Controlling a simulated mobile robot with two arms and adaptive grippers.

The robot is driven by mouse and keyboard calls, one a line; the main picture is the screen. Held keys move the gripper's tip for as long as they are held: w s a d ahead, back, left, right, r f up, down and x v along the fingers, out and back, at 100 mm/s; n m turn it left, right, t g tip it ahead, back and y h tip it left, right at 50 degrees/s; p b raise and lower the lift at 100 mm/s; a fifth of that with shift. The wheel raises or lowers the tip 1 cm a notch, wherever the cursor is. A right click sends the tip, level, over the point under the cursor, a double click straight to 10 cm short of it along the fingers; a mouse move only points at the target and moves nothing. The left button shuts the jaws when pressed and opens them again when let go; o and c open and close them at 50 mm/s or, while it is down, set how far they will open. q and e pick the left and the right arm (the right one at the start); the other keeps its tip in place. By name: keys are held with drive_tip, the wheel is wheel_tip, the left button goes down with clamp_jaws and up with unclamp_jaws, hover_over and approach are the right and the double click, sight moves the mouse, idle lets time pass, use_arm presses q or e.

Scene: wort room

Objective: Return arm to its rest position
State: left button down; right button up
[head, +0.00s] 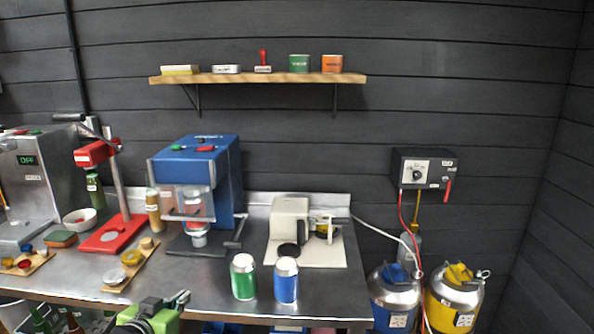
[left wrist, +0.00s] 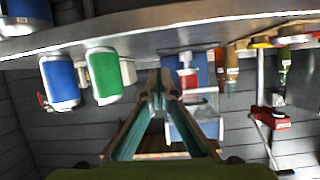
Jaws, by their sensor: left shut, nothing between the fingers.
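My left gripper (head: 180,298) shows at the bottom of the head view, low in front of the steel counter's front edge, with its green body at the lower edge. In the left wrist view the fingers (left wrist: 160,84) come together at their tips, with nothing between them. That view is upside down and faces the counter and dark wall. The gripper appears apart from the green can (head: 243,277) and the blue can (head: 286,280), which stand upright near the counter's front edge. My right gripper is not in view.
The steel counter (head: 200,284) holds a red press (head: 112,232), a blue machine (head: 215,165) and a cream machine (head: 290,220). A wooden shelf (head: 260,78) hangs above. Blue (head: 394,292) and yellow (head: 455,298) kegs stand right of the counter.

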use_arm(q)
drive_tip(key=s+d+f+g, duration=0.2)
drive_tip(key=s+d+f, duration=0.1)
drive_tip(key=s+f, duration=0.4)
drive_tip(key=s+d+f+g, duration=0.2)
drive_tip(key=s+f+g, duration=0.1)
drive_tip(key=s+f, duration=0.4)
drive_tip(key=s+d+f+g, duration=0.1)
drive_tip(key=s+f+g, duration=0.15)
drive_tip(key=s, duration=0.85)
drive_tip(key=s+d+f+g, duration=0.2)
drive_tip(key=s+g, duration=0.1)
drive_tip(key=s, duration=0.9)
wheel_tip(320, 180, down, 26)
drive_tip(key=s+a+f+g, duration=0.1)
drive_tip(key=s+f, duration=0.7)
drive_tip(key=s, duration=0.1)
drive_tip(key=s+a+f+m+g, duration=0.1)
drive_tip(key=s+a+f, duration=0.1)
drive_tip(key=s+f, duration=0.6)
drive_tip(key=shift+s+a+f+y, duration=0.25)
drive_tip(key=shift+s+y, duration=0.15)
drive_tip(key=shift+s, duration=0.1)
